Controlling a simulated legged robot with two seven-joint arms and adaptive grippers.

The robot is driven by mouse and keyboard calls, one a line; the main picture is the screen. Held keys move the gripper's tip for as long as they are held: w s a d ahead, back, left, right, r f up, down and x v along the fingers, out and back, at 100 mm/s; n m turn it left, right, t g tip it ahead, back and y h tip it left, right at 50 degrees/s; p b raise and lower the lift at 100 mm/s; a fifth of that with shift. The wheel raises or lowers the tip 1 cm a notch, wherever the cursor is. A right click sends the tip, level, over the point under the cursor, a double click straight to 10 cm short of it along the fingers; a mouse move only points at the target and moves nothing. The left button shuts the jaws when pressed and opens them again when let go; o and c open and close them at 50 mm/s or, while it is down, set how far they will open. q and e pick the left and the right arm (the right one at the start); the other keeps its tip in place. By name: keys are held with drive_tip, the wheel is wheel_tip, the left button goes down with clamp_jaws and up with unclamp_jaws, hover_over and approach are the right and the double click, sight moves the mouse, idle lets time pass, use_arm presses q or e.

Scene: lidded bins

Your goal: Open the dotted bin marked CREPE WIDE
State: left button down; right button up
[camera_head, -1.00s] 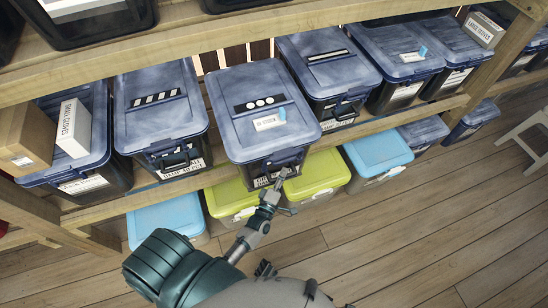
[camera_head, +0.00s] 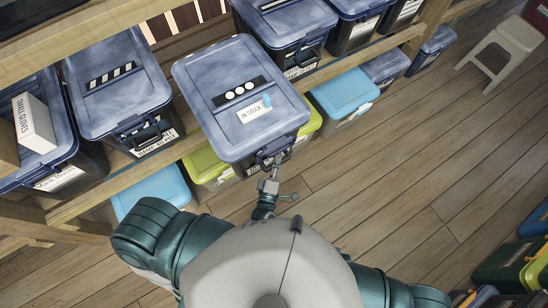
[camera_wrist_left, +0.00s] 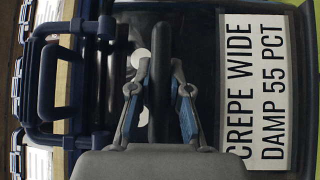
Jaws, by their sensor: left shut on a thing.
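The dotted bin (camera_head: 215,100) is a dark tub with a blue-grey lid bearing a black strip with three white dots. It juts out past the shelf's front edge and its lid is on. In the left wrist view, its front label (camera_wrist_left: 255,90) reads CREPE WIDE, DAMP 55 PCT, turned sideways. A dark blue latch (camera_wrist_left: 50,80) shows at the left there. My left gripper (camera_head: 272,168) is at the bin's front. In the wrist view its fingers (camera_wrist_left: 160,90) are shut on a dark upright bar that looks like the front handle. My right gripper is out of view.
Green and light-blue lidded bins (camera_head: 345,90) sit below. A stool (camera_head: 500,45) stands at right; wooden floor is open.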

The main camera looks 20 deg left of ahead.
use_arm(q)
drive_tip(key=shift+d+f, duration=0.25)
drive_tip(key=shift+f, duration=0.1)
drive_tip(key=c, duration=1.2)
unclamp_jaws()
drive_tip(key=shift+o, duration=0.5)
drive_tip(key=shift+w+d, duration=0.1)
drive_tip(key=shift+w, duration=0.1)
drive_tip(key=shift+s+r, duration=0.1)
drive_tip(key=s+f, duration=0.1)
drive_tip(key=s, duration=0.6)
drive_tip(key=shift+s+d, duration=0.15)
drive_tip(key=shift+d, duration=0.2)
drive_tip(key=shift+f, duration=0.1)
